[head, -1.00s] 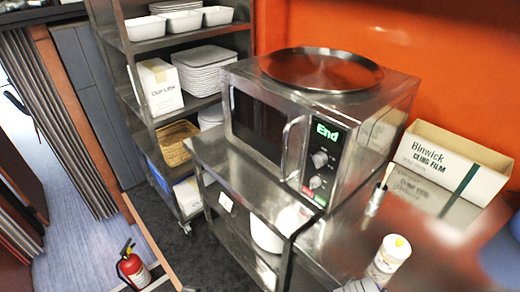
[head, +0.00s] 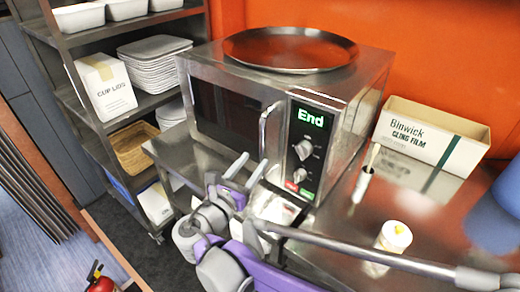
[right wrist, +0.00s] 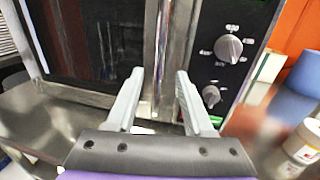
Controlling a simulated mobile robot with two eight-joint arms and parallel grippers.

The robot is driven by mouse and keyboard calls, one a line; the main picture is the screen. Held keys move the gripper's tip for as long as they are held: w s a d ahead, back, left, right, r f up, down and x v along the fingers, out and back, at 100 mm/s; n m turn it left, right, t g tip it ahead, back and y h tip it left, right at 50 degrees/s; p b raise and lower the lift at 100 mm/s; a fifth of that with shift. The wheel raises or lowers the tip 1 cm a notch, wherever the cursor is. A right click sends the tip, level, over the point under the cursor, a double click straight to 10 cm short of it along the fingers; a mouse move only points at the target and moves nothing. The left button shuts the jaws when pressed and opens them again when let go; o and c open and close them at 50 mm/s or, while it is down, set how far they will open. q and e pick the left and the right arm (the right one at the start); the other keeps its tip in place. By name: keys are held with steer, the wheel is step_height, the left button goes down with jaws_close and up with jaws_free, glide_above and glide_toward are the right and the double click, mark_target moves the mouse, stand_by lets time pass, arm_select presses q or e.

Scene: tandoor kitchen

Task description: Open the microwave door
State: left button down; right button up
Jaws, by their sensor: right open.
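The microwave (head: 330,145) is a steel box with a dark glass door (head: 228,118), which is shut. Its upright bar handle (head: 265,132) is at the door's right edge, beside the control panel with a green "End" display. My right gripper (head: 252,166) is open in front of the lower part of the handle. In the right wrist view the handle (right wrist: 158,60) rises between the two finger tips (right wrist: 160,78), and I cannot tell whether either finger touches it. My left gripper is not in view.
A round dark tray (head: 290,48) lies on top of the microwave. A shelf rack (head: 100,60) with dishes stands at the left.

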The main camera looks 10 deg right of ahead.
mark_target(261, 152)
steer(key=x, duration=0.6)
steer(key=shift+w, duration=0.2)
steer(key=shift+c, duration=0.3)
jaws_close()
stand_by(0.9)
